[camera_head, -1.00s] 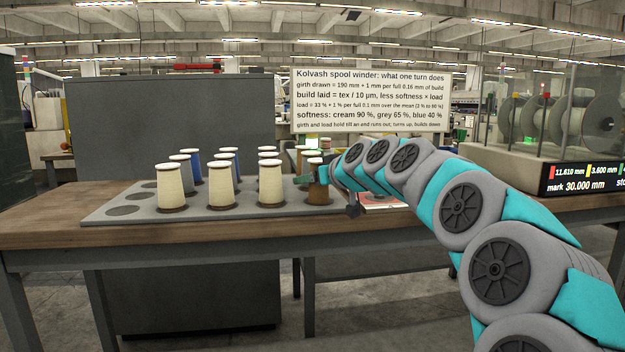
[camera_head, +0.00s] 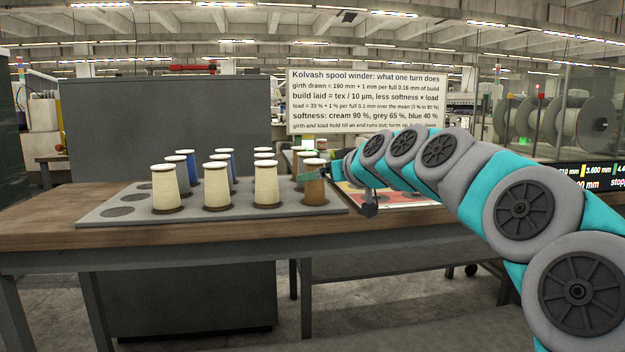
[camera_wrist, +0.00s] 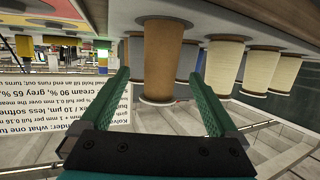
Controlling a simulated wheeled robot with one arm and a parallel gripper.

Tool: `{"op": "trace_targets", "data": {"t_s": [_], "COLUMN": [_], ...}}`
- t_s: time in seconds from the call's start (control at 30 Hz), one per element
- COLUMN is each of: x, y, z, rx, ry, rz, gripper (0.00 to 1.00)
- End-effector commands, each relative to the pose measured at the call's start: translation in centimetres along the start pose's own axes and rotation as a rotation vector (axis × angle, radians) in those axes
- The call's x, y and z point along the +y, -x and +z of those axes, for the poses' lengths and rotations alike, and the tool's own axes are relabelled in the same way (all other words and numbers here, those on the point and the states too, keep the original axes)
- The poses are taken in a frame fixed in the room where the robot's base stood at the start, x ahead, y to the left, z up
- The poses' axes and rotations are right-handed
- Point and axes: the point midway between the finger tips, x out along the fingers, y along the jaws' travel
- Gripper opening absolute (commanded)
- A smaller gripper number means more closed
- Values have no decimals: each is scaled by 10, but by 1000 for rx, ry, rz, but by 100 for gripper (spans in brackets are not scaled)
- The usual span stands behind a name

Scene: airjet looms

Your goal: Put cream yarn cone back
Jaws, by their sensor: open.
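Three cream yarn cones (camera_head: 165,187) (camera_head: 217,186) (camera_head: 266,184) stand upright in the front row of the grey peg board. A tan-brown cone (camera_head: 314,190) stands at the right end of that row. My gripper (camera_head: 312,175) is at the upper part of the tan cone. In the wrist view, which is upside down, my open gripper (camera_wrist: 157,74) has one green finger on each side of the tan cone (camera_wrist: 165,50), with gaps visible. Cream cones (camera_wrist: 222,65) stand beside it. No cone is held.
The grey board (camera_head: 110,221) has empty dark round spots at its left. Grey and blue (camera_head: 191,165) cones stand behind the front row. A coloured sheet (camera_head: 400,197) lies on the wooden table (camera_head: 50,212) to the right. A text sign (camera_head: 365,100) stands behind.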

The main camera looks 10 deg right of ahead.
Motion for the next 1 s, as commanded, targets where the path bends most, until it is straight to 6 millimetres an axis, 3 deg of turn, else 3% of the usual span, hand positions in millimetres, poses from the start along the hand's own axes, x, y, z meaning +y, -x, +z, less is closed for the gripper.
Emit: {"op": "trace_targets", "data": {"t_s": [0.1, 0.3, 0.77, 0.87, 0.97, 1.0], "x": [0, 1, -5, -31, -72, -91], "y": [24, 49, 58, 58, 64, 70], "z": [0, -1, 4, 29, 79, 106], "rx": [3, 3, -12, -84, -222, -297], "ry": [0, 0, 0, -3, -16, -23], "rz": [1, 2, -6, -41, -88, -105], "gripper": [96, 96, 96, 96, 96, 96]}}
